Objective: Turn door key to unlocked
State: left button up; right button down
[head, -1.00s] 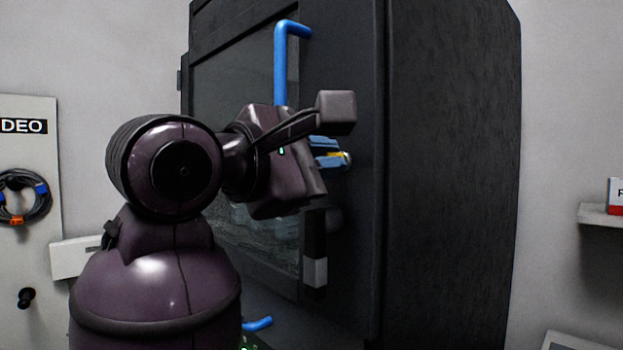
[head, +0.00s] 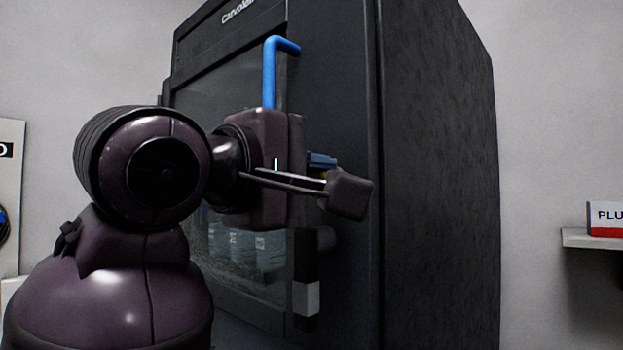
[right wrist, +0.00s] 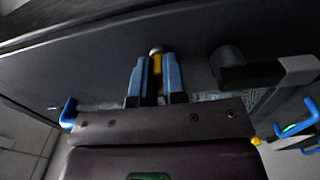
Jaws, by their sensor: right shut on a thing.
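The door key (right wrist: 157,68) is yellow and sits between the blue fingers of my right gripper (right wrist: 157,78) in the right wrist view. A small silvery round part shows at its far end, against the dark door (right wrist: 110,62). In the head view my right gripper (head: 322,163) is at the front of the black cabinet (head: 335,80), below the upper end of the blue handle. Its fingers are shut on the key, which is mostly hidden there by the wrist. The lock's marking and the key's exact angle cannot be made out. My left gripper is not in view.
A blue bar handle (head: 270,75) stands on the door, partly behind my wrist. A black lever with a grey end (head: 306,298) is just below the gripper. A shelf with a box labelled PLU (head: 605,215) is on the right wall. Left of the cabinet hangs a board (head: 10,190).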

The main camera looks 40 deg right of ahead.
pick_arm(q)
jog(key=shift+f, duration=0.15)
pick_arm(e)
jog(key=c, duration=1.2)
grip_release()
jog(key=shift+a, duration=0.1)
